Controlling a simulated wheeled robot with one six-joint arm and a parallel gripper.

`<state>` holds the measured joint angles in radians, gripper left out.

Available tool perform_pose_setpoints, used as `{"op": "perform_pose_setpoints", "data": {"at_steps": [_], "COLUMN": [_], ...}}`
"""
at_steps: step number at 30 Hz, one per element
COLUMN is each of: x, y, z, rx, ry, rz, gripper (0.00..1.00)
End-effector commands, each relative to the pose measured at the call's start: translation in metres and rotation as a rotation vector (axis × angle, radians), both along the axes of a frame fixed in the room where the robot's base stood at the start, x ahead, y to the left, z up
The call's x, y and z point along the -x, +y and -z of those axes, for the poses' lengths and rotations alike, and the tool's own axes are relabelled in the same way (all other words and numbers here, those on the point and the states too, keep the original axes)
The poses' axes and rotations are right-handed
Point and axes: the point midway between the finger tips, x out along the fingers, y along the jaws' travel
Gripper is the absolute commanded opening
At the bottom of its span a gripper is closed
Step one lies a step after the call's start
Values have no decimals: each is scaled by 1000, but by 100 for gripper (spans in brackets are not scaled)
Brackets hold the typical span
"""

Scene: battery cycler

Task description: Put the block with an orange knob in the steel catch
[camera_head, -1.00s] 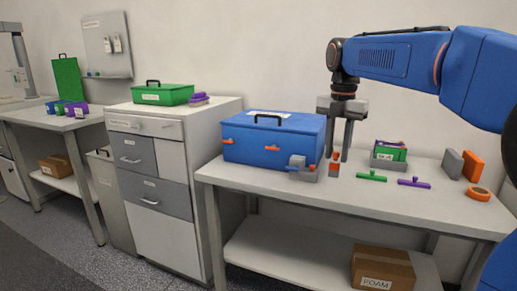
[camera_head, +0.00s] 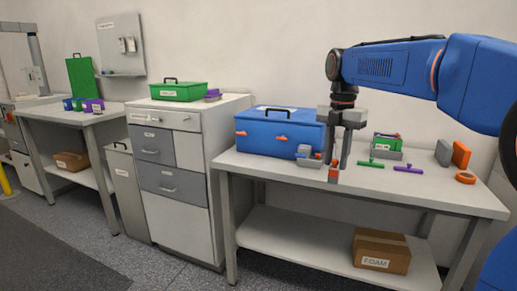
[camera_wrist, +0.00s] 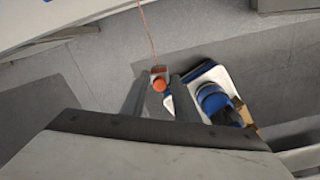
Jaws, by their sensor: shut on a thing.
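My gripper (camera_head: 341,158) is shut on the block with an orange knob (camera_head: 334,174), held upright at the fingertips. In the head view it shows in front of the workbench top. In the wrist view the block (camera_wrist: 159,78) sits between the two fingertips, knob toward the camera, with grey floor beneath it. A small grey holder (camera_head: 310,163) with pale, blue and orange parts stands before the blue box. I cannot tell for sure which is the steel catch.
The blue box (camera_head: 275,135) stands left on the workbench (camera_head: 420,190). Green (camera_head: 370,163) and purple (camera_head: 408,169) handles, an orange tape roll (camera_head: 465,177) and upright grey and orange plates (camera_head: 461,153) lie to the right. The bench's front strip is clear.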

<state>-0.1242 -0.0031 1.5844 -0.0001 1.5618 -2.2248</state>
Motion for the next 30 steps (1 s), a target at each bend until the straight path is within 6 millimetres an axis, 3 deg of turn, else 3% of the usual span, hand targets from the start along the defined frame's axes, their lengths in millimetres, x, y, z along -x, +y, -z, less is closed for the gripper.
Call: {"op": "perform_pose_setpoints", "data": {"at_steps": [8,14,30], "x": [-6,-14,-49], "y": [-5,-10,-33], "z": [46,97,320], "rx": [0,2,7], "ry": [1,2,5], "rz": [165,348,1151], "gripper": [0,0,0]}}
